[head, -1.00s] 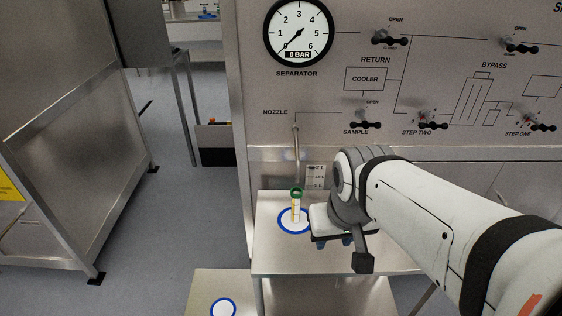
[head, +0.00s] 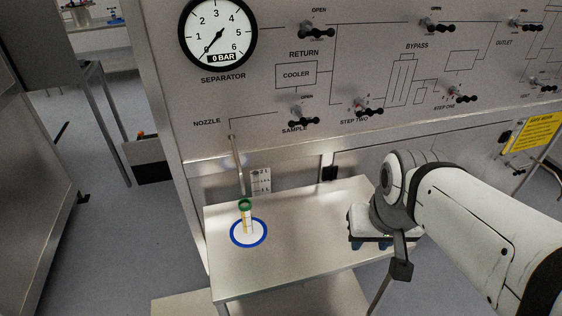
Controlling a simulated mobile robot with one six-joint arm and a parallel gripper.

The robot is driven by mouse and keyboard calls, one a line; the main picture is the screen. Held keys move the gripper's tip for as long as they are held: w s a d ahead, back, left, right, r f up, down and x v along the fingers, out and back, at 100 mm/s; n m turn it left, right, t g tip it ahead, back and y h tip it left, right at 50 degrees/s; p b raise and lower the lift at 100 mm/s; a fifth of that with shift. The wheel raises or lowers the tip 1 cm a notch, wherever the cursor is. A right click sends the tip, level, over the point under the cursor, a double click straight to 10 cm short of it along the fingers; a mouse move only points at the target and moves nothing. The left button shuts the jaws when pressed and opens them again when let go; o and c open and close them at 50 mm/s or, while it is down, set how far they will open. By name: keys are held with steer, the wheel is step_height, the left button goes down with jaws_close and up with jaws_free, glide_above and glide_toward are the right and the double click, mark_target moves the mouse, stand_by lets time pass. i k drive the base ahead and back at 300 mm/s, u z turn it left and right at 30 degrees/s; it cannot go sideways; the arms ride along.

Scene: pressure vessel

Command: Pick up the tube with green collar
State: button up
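The tube with green collar (head: 246,216) stands upright on a white disc with a blue ring (head: 249,242) on the metal table (head: 300,262). It has a green collar at its top and yellowish contents or markings. The nozzle pipe (head: 237,160) comes down just behind and above it. My gripper (head: 372,246) is at the right part of the table, well to the right of the tube and apart from it. Its fingers point down and are mostly hidden by the wrist, so their opening does not show.
The panel (head: 290,90) with a gauge (head: 218,34) reading 0 bar and several black-handled valves rises behind the table. A small graduated card (head: 260,181) stands behind the tube. The tabletop between tube and gripper is clear. A lower pale surface (head: 182,304) lies front left.

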mark_target(245, 205)
steer(key=z, duration=0.6)
steer(key=k, duration=1.75)
steer(key=u, duration=1.1)
steer(key=i, duration=1.5)
